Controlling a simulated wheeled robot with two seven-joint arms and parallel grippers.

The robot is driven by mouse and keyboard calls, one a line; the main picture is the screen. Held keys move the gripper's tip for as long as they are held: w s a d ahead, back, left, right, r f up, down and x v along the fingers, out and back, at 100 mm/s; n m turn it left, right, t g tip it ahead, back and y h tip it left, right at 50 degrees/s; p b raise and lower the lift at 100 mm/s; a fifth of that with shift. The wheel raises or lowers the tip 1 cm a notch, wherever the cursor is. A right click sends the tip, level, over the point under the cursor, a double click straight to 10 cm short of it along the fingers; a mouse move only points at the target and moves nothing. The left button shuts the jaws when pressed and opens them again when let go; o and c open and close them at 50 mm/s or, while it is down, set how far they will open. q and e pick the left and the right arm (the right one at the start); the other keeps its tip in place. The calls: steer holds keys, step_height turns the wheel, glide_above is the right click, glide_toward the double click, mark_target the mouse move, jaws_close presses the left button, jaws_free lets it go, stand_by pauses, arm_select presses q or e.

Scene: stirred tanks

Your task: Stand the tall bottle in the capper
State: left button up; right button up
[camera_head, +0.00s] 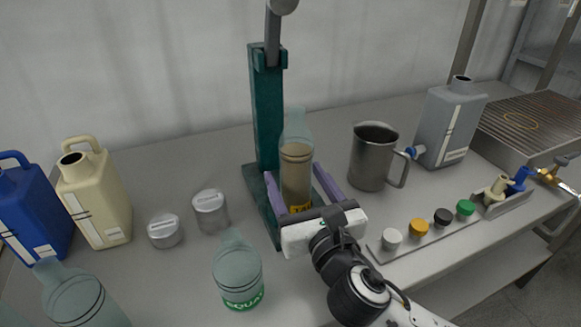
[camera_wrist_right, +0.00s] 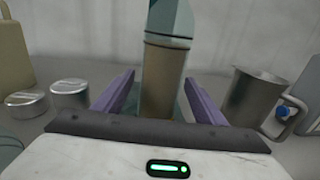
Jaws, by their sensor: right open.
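The tall bottle (camera_head: 296,172) is clear glass with brown contents and a yellow label low on its side. It stands upright at the green capper (camera_head: 265,115), in front of the capper's column; its base is partly hidden by my gripper. My right gripper (camera_head: 300,186) is open, with one purple finger on each side of the bottle. In the right wrist view the bottle (camera_wrist_right: 163,75) stands between the two spread fingers (camera_wrist_right: 160,92), with a gap on each side. My left gripper is not in view.
A steel mug (camera_head: 372,160) stands close right of the bottle. Two grey metal lids (camera_head: 210,211) and a green-labelled bottle (camera_head: 238,272) are on the left. A strip of coloured caps (camera_head: 419,228) lies to the right. A cream jug (camera_head: 95,200) and grey jug (camera_head: 450,120) stand farther out.

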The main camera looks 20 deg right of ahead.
steer(key=s, duration=0.7)
steer(key=shift+s+a, duration=0.15)
steer(key=shift+s, duration=0.1)
stand_by(0.8)
